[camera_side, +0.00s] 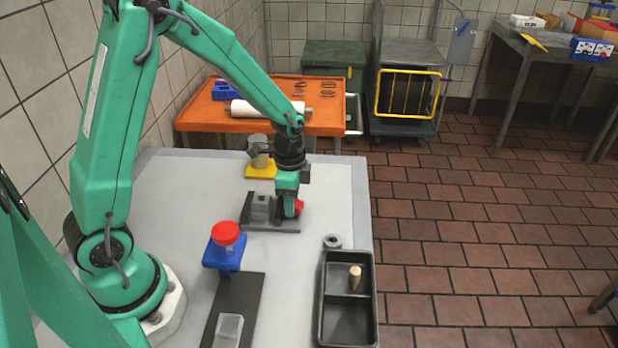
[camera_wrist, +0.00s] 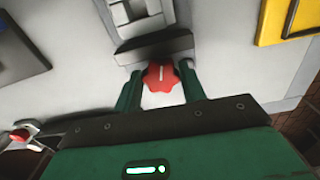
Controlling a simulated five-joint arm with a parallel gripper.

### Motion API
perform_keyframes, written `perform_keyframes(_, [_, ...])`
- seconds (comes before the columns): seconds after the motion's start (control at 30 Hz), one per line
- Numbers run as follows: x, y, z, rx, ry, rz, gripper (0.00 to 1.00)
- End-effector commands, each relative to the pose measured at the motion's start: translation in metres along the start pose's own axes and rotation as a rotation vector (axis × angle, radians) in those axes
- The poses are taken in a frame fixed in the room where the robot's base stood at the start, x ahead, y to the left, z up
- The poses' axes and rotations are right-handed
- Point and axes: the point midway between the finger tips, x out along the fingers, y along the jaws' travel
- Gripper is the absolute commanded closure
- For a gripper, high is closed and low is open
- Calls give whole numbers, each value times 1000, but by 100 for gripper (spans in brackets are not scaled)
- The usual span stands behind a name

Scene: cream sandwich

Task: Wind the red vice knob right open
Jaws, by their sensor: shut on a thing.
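The red vice knob (camera_wrist: 160,76) sits between the two green fingers of my gripper (camera_wrist: 160,92) in the wrist view. It has a lobed rim and a white line on its face, which points roughly up and down in that view. My gripper is shut on it. In the side view, my gripper (camera_side: 290,202) is at the right end of the grey vice (camera_side: 262,212), and a part of the red knob (camera_side: 299,207) shows beside the fingers. The vice stands upright on its base plate on the light table. I cannot tell how wide its jaws are.
A blue stand with a red top (camera_side: 226,234) and a dark mat (camera_side: 236,308) with a clear block are in front. A black two-part tray (camera_side: 322,300) holding a peg and a grey ring (camera_side: 333,241) lie front right. A yellow base (camera_side: 260,172) with a grey cylinder stands behind.

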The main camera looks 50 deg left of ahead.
Motion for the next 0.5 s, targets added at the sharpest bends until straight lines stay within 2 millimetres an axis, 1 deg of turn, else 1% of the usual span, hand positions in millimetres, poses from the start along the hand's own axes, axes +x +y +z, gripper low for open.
perform_keyframes(0.3, [-1, 1, 0, -210, 0, 0, 82])
perform_keyframes(0.5, [-1, 2, 0, -300, 0, 0, 82])
